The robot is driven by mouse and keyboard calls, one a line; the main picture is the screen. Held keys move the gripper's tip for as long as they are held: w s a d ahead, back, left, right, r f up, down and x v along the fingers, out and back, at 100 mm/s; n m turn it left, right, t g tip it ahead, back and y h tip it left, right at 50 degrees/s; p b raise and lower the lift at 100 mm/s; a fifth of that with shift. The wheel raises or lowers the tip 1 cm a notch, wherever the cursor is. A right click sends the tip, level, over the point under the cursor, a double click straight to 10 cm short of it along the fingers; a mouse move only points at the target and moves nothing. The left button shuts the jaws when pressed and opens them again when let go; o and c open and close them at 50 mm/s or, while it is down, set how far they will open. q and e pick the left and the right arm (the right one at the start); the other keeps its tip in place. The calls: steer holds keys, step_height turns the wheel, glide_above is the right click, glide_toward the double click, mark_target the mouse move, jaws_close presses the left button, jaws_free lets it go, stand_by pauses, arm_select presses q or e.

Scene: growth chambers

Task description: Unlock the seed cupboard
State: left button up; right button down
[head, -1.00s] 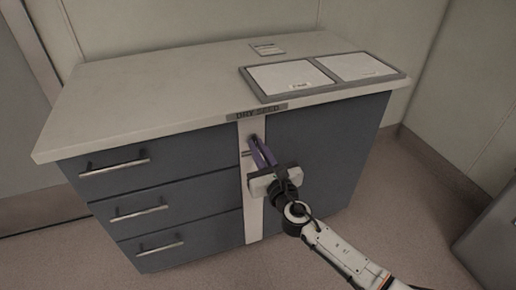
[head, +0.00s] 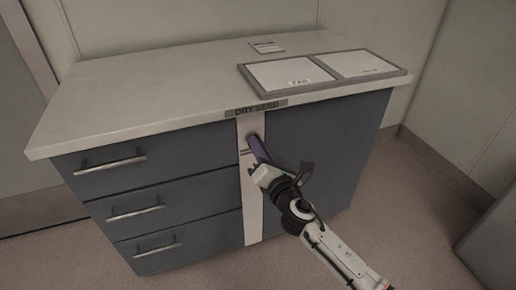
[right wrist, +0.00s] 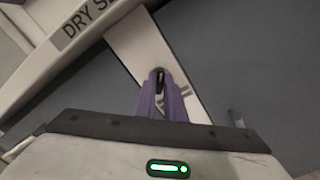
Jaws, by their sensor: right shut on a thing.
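The seed cupboard (head: 318,150) is a dark grey door on the right of a cabinet labelled DRY SEED (head: 260,107); the door is shut. A pale upright strip (head: 252,212) left of the door carries the lock, which my fingertips mostly cover. My right gripper (head: 256,140) has its purple fingers shut on a small dark piece at the lock, seemingly the key (right wrist: 158,74), mostly hidden between the fingertips. The gripper is rolled over relative to the strip, which slants in the right wrist view (right wrist: 150,42). My left gripper is not in view.
Drawers with bar handles (head: 136,213) fill the left side. Flat framed panels (head: 322,77) and a small card (head: 267,47) lie on the pale worktop (head: 150,95). Floor in front is clear.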

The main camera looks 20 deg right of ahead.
steer(key=shift+f+m+b, duration=0.2)
steer(key=shift+m+b, duration=0.25)
steer(key=shift+m, duration=4.45)
steer(key=c, duration=1.8)
jaws_free()
steer(key=shift+c, duration=0.2)
steer(key=shift+d, duration=0.1)
steer(key=s+p, duration=0.1)
steer(key=s, duration=0.9)
steer(key=shift+s+d, duration=0.15)
